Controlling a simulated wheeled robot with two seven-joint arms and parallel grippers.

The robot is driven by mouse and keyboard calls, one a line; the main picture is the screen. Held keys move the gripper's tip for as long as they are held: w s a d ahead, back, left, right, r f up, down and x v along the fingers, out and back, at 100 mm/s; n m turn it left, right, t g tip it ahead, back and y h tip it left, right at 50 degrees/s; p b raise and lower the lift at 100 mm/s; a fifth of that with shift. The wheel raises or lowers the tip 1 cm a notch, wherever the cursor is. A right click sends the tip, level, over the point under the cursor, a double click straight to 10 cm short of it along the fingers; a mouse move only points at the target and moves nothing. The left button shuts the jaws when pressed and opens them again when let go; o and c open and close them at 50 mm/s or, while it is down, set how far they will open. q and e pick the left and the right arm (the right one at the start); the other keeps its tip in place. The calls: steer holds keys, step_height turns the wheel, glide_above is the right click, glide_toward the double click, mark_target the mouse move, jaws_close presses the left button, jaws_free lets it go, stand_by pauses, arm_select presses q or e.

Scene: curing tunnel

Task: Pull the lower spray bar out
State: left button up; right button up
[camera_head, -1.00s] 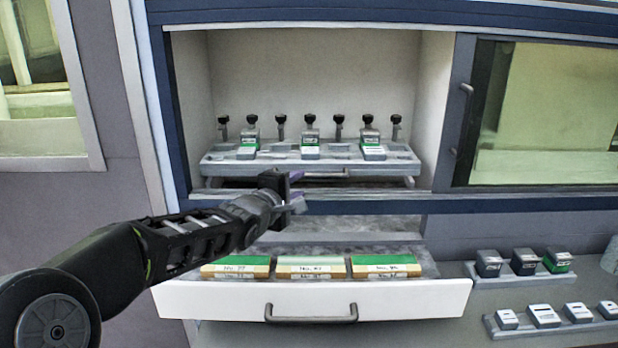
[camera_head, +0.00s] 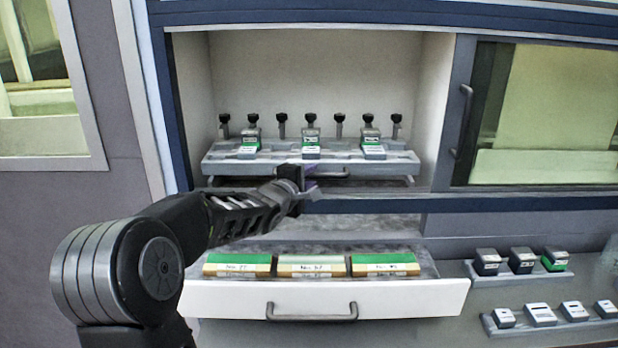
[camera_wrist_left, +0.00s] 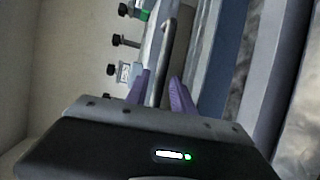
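A grey bar unit (camera_head: 220,162) with a row of black-topped knobs sits inside the open cabinet bay; it looks like the spray bar. A thin metal handle (camera_head: 341,174) runs along its lower front. My left gripper (camera_head: 308,186) is at this handle, partly hidden by its own wrist. In the left wrist view the purple fingers (camera_wrist_left: 160,94) are apart. The handle rod (camera_wrist_left: 161,62) reaches in between them, with visible gaps at the fingers. My right gripper is in neither view.
Below the bay, an open white drawer (camera_head: 225,300) holds green-topped boxes (camera_head: 312,259). A sliding glass door (camera_head: 545,110) covers the bay's right side. Small blocks stand on two trays (camera_head: 478,274) (camera_head: 490,326) at the lower right.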

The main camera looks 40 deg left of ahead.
arm_select(q)
jaws_close()
stand_by(1.2)
